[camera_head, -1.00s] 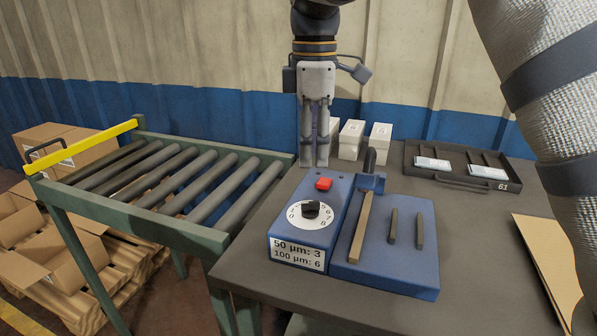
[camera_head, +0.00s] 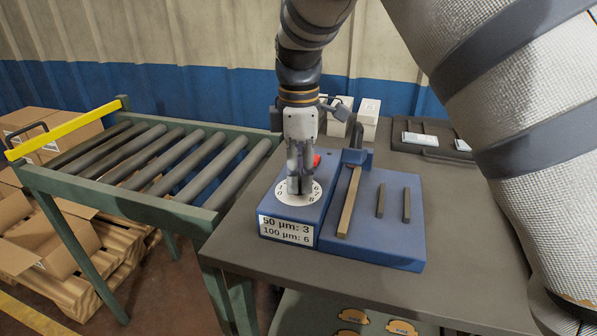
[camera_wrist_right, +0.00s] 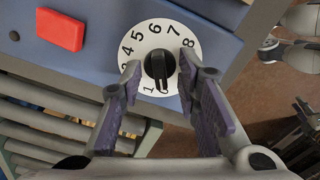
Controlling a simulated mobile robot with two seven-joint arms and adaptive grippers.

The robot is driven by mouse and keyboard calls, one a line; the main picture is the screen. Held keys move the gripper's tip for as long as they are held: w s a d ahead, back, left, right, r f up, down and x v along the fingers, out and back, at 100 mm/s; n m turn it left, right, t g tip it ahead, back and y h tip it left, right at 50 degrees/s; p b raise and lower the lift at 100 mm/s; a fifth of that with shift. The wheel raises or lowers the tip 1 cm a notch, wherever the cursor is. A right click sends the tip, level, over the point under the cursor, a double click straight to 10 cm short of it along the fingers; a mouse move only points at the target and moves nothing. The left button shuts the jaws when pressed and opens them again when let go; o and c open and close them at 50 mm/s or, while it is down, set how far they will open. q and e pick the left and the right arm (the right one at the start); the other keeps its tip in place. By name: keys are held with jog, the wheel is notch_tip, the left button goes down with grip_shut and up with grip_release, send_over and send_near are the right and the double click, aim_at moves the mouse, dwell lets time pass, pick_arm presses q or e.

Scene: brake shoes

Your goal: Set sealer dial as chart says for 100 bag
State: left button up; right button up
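The blue sealer's white dial plate (camera_head: 285,196) lies under my right gripper (camera_head: 300,190). The chart label (camera_head: 285,229) on its front reads 50 µm: 3 and 100 µm: 6. In the wrist view the dial plate (camera_wrist_right: 178,45) shows numbers around a black knob (camera_wrist_right: 159,66). The left finger covers the 2.
A red button (camera_wrist_right: 60,29) sits behind the dial. A blue sealing bed (camera_head: 375,250) with bars and a lever adjoins it on the right. A roller conveyor (camera_head: 165,165) stands left. White boxes (camera_head: 368,117) and a dark case (camera_head: 432,152) stand behind.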

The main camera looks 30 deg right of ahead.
grip_shut()
jog(key=shift+r, duration=0.1)
